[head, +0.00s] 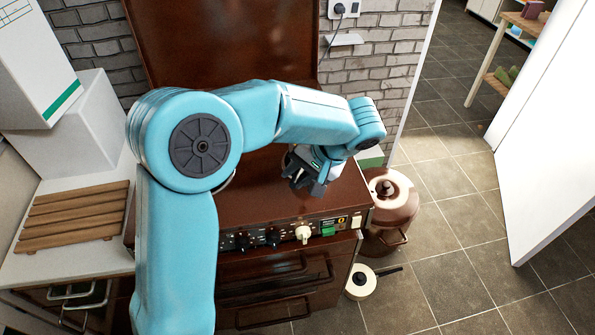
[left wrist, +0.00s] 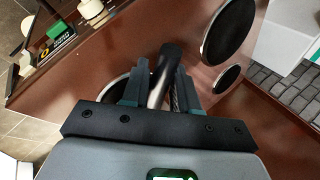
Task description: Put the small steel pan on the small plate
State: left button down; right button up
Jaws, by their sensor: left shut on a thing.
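My left gripper (head: 307,178) is low over the brown stove top (head: 258,197). In the left wrist view the gripper (left wrist: 155,88) is shut on the handle of the small steel pan (left wrist: 158,93). The handle is steel with a dark end (left wrist: 170,57) and stands out between the fingers. The pan's body is mostly hidden by the gripper. A smaller dark round hot plate (left wrist: 227,78) and a larger one (left wrist: 228,32) show bare to the right in the wrist view. Whether the pan touches the stove I cannot tell. My right gripper is not in view.
Control knobs (head: 303,233) line the stove's front. A lidded brown pot (head: 391,205) and a cream pan with a black handle (head: 361,282) stand right of the stove. A wooden rack (head: 75,215) lies on the left counter. A brick wall (head: 380,55) is behind.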

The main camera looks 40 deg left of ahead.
pick_arm(q)
jog(key=shift+f+b, duration=0.45)
jog(key=shift+f, duration=0.15)
dwell(0.5)
jog(key=c, duration=0.8)
grip_release()
jog(key=p+v, duration=0.1)
jog(key=v, duration=1.5)
jog(key=shift+p, duration=0.3)
